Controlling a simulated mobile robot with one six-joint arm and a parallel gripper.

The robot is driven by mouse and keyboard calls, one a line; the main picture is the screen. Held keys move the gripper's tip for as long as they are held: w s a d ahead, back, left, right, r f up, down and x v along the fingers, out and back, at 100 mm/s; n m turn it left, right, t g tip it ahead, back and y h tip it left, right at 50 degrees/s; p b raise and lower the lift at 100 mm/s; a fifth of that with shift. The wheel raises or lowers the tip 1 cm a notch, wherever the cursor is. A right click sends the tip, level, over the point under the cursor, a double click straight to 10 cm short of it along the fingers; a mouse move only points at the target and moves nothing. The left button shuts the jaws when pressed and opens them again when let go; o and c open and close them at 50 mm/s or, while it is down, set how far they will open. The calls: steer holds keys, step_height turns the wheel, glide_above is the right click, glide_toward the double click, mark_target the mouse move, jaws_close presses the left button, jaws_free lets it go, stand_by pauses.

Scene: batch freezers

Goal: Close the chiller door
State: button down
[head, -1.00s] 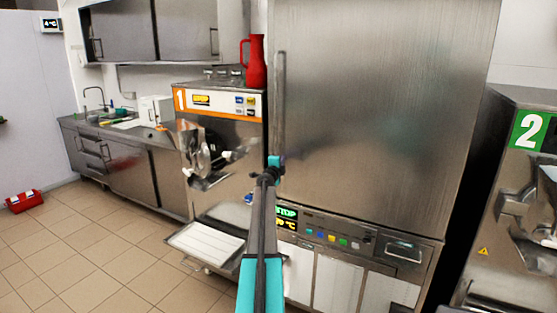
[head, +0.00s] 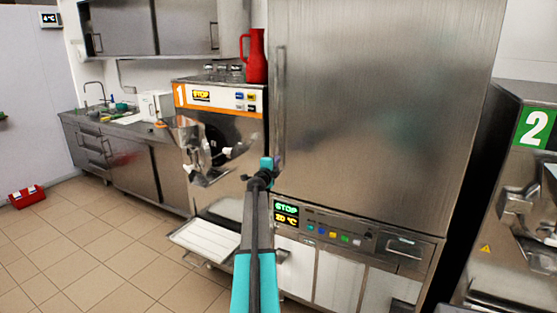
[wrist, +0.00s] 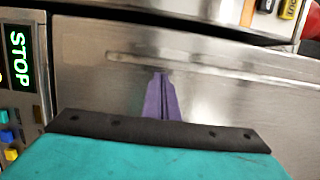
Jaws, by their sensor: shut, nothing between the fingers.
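The chiller door (head: 385,110) is the large brushed-steel door in the middle of the head view. It looks about flush with the cabinet above the control panel; I cannot tell whether a small gap is left. Its long vertical handle (head: 281,100) runs along the left edge, and the handle also shows in the wrist view (wrist: 215,68). My gripper (wrist: 160,76) has its purple fingers together and empty, pointing at the door face beside the handle. I cannot tell whether the tips touch.
Below the door is a control panel (head: 345,232) with a STOP display and coloured buttons. Machine 1 (head: 219,120) stands close at the left, a red jug (head: 255,58) on top. Its white tray (head: 205,240) juts out low. Machine 2 (head: 525,200) is at the right.

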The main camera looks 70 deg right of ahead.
steer(key=w+a+b, duration=0.1)
steer(key=a, duration=0.6)
steer(key=shift+a, duration=0.25)
steer(key=shift+w+f, duration=0.1)
steer(key=shift+w, duration=0.05)
stand_by(0.4)
